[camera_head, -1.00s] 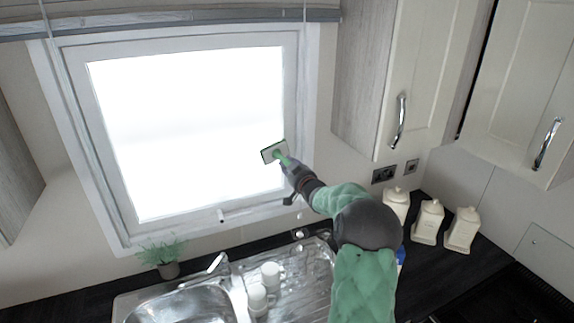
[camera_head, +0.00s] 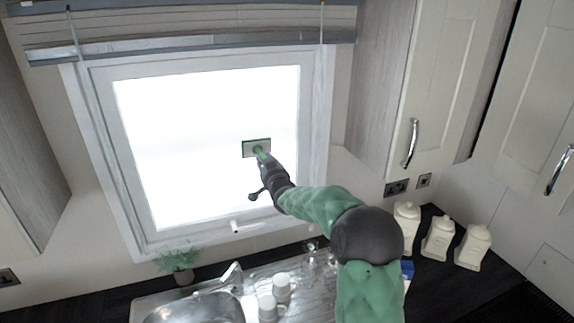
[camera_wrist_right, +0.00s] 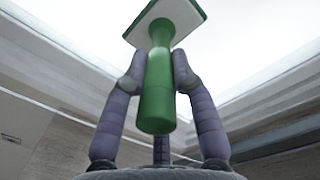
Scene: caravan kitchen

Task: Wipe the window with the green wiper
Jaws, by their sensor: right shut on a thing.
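The window (camera_head: 205,130) is a bright white pane in a pale frame above the sink. The green wiper has a flat pale head with a green edge (camera_head: 256,147), in front of the lower right part of the pane. I cannot tell for sure whether the head touches the glass. My right gripper (camera_head: 265,163) is shut on the wiper's handle. In the right wrist view, the fingers of my right gripper (camera_wrist_right: 158,75) close on both sides of the green wiper's handle (camera_wrist_right: 157,105), with the head beyond. My left gripper is not in view.
A blind (camera_head: 190,30) hangs above the window. A potted plant (camera_head: 177,262), a tap (camera_head: 232,275) and white cups (camera_head: 281,288) are below, at the sink (camera_head: 195,308). Wall cupboards (camera_head: 430,80) flank the window on the right, above white canisters (camera_head: 438,238).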

